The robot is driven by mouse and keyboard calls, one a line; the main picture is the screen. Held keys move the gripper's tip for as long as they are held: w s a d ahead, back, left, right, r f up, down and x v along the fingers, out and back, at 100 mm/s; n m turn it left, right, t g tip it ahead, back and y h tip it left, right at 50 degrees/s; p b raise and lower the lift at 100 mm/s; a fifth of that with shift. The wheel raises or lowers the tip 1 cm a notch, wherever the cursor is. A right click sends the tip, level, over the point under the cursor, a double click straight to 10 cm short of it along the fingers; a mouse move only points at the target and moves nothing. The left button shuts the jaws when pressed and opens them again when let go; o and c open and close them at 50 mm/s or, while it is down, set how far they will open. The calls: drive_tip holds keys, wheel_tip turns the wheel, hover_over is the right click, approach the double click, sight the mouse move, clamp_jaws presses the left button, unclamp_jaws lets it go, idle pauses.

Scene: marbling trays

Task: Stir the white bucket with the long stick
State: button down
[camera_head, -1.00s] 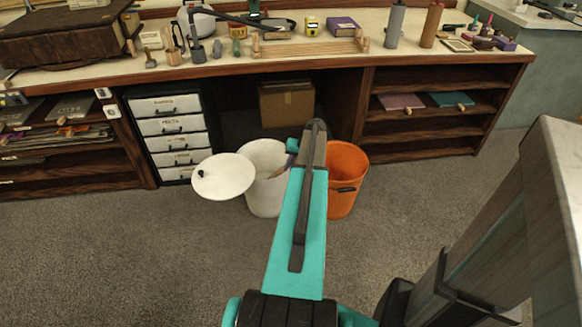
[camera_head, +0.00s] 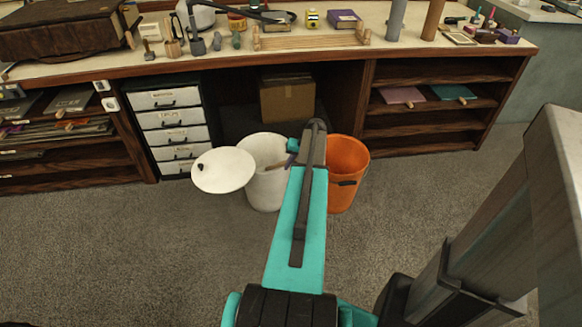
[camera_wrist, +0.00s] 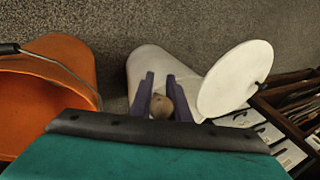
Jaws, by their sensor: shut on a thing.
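The white bucket (camera_head: 262,195) stands on the carpet in front of the bench, with its round white lid (camera_head: 222,171) at its left side. It also shows in the wrist view (camera_wrist: 147,65), beyond my fingers. My gripper (camera_wrist: 160,85) has purple fingers shut on the long stick (camera_wrist: 162,106), whose rounded wooden end shows between them. In the head view my arm hides most of the gripper, which is at the bucket's right rim. A small part of the stick seems to show over the bucket's opening. How deep its lower end reaches is hidden.
An orange bucket (camera_head: 345,165) with a dark handle stands close to the right of the white one, partly behind my arm. White drawers (camera_head: 170,120), a cardboard box (camera_head: 287,100) and shelves are under the bench (camera_head: 200,66). Carpet in front is clear.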

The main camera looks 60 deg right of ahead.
drive_tip(key=shift+s, duration=0.2)
drive_tip(key=shift+w+r+p, duration=0.15)
drive_tip(key=shift+r+p, duration=2)
drive_tip(key=shift+r, duration=1.85)
drive_tip(key=shift+r, duration=0.1)
